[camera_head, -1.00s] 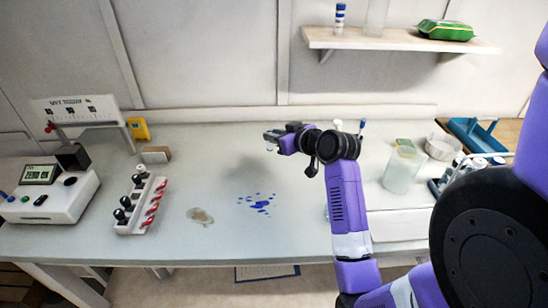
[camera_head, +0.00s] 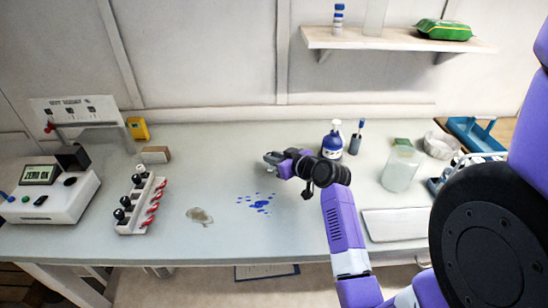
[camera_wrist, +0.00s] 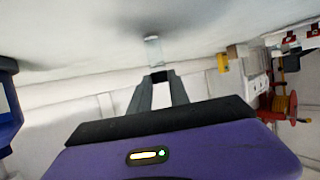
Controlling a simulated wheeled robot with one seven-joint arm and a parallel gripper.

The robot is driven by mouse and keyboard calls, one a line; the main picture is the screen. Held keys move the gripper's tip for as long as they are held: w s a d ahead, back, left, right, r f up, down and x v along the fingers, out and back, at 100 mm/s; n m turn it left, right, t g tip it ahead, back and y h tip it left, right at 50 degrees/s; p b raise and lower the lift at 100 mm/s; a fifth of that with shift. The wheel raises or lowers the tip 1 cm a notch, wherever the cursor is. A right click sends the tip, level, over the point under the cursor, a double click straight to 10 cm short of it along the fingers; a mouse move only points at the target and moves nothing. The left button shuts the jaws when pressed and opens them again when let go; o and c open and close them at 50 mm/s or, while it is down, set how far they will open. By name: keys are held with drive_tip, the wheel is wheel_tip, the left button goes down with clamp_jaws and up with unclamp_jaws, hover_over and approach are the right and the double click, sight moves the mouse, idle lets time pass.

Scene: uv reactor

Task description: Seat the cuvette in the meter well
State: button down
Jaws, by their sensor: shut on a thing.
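My gripper (camera_head: 273,158) is above the middle of the bench. In the wrist view its fingers (camera_wrist: 159,78) are shut on a small clear cuvette (camera_wrist: 153,50), which sticks out past the fingertips. In the head view the cuvette is too small to make out clearly. The meter (camera_head: 48,198) stands at the far left of the bench, well apart from my gripper. Its display (camera_head: 40,174) reads "ZERO OK". A dark round spot, perhaps the well (camera_head: 70,181), is on its top, beside a raised black lid (camera_head: 73,158).
A white rack with black knobs and red-striped items (camera_head: 140,206) stands right of the meter. A brown puddle (camera_head: 200,215) and blue spots (camera_head: 257,203) mark the bench. A blue-labelled bottle (camera_head: 332,144) and a clear beaker (camera_head: 401,169) stand to the right. Mid-bench is otherwise clear.

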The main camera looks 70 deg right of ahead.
drive_tip(key=shift+f, duration=0.2)
drive_tip(key=c, duration=1.2)
unclamp_jaws()
drive_tip(key=shift+c, duration=0.2)
drive_tip(key=shift+r, duration=0.1)
